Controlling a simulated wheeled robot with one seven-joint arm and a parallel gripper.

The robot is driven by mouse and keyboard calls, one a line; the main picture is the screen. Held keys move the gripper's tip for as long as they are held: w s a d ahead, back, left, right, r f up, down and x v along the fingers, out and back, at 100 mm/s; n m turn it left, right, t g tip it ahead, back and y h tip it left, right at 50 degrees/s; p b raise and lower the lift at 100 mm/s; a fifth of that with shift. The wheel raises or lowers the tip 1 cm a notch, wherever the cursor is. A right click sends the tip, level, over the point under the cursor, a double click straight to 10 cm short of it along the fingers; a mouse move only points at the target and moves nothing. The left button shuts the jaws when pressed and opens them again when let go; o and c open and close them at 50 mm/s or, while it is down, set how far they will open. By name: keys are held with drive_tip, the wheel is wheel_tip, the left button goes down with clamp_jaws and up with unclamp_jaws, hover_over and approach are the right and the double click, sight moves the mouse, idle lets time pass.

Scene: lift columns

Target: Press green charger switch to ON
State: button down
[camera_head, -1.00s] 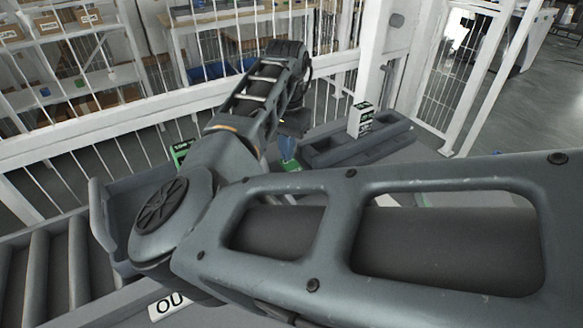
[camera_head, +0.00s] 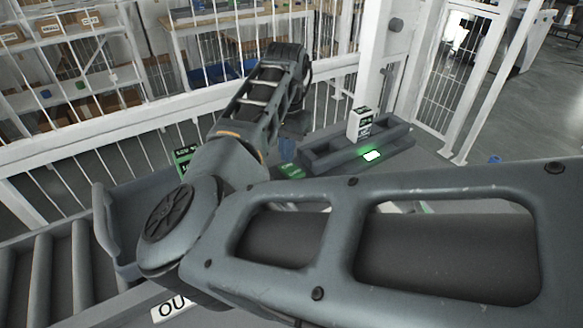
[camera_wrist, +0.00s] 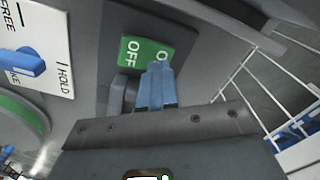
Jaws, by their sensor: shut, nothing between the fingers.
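The green charger switch label (camera_wrist: 146,52) shows in the wrist view, with "OFF" on its left and an "O" on its right; the rest of that word is covered. My gripper (camera_wrist: 160,68) has its blue fingers together, with tips over the right part of the label. Whether they touch the switch I cannot tell. A grey block (camera_wrist: 121,94) sits just left of the fingers, below "OFF".
A bright green-lit patch (camera_head: 372,155) glows on the dark grey tray (camera_head: 325,158), near a white box (camera_head: 359,122). A white panel (camera_wrist: 40,50) with a blue lever (camera_wrist: 24,62) and "HOLD" lies left of my gripper. White railings (camera_wrist: 262,100) stand at right.

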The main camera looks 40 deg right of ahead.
sight(287, 166)
drive_tip(key=shift+r+p, duration=2.05)
drive_tip(key=shift+r, duration=0.65)
